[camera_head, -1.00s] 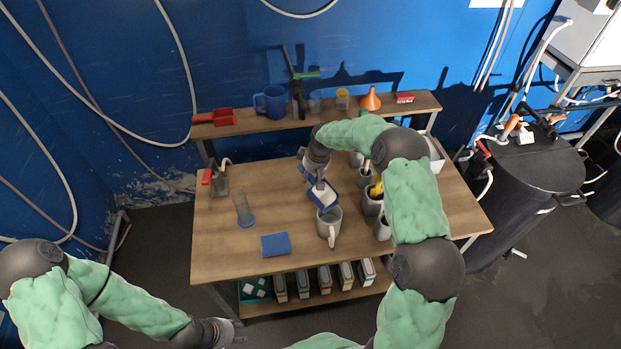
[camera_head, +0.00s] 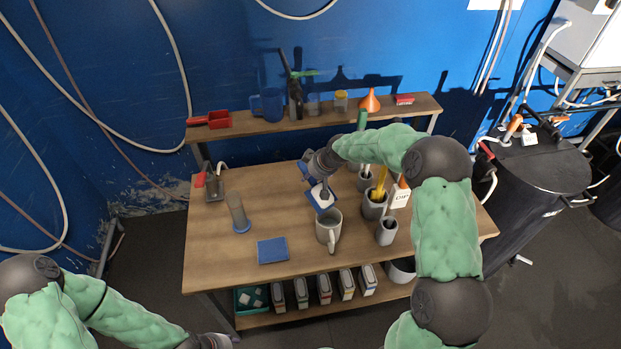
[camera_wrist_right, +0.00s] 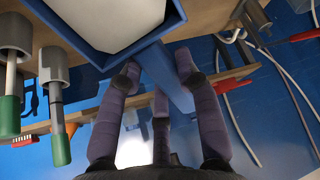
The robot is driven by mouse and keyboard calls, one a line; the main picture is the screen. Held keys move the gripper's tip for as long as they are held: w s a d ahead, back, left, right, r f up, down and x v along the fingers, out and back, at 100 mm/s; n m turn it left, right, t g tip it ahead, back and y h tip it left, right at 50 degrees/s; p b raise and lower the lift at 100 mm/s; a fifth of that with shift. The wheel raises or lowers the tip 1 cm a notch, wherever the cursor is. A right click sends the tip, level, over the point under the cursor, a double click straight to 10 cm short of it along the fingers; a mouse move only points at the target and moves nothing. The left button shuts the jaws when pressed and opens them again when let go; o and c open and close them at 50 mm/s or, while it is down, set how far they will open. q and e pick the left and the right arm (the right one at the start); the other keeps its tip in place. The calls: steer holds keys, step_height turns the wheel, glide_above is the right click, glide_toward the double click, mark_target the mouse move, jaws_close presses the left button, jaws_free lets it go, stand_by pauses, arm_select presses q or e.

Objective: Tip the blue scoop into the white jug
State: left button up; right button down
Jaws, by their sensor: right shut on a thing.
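The blue scoop (camera_head: 318,201) holds white material, which also shows in the right wrist view, inside the scoop's blue walls (camera_wrist_right: 88,50). My right gripper (camera_head: 312,181) is shut on the scoop's handle, which runs between the fingers in the wrist view. The scoop is just above and behind the white jug (camera_head: 327,232), close to its rim. I cannot tell whether they touch. The jug stands upright on the table with its handle toward me. No falling material shows. My left gripper (camera_head: 222,341) is at the bottom edge, its fingers mostly cut off.
Grey containers (camera_head: 387,232) with tools stand close to the jug's right on the wooden table (camera_head: 215,259). A blue pad (camera_head: 272,250) lies to the jug's left front, and a clear cylinder (camera_head: 238,213) stands farther left. A raised shelf (camera_head: 260,130) runs behind.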

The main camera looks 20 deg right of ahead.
steer(key=shift+s+d+r+t+y+b, duration=0.25)
steer(key=shift+t+b, duration=0.35)
steer(key=shift+b, duration=2.95)
steer(key=shift+s+r+t+y+b, duration=0.2)
steer(key=shift+s+t+b, duration=0.3)
steer(key=shift+b, duration=3)
steer(key=shift+r+b, duration=0.1)
steer(key=shift+b, duration=0.2)
steer(key=shift+r, duration=0.1)
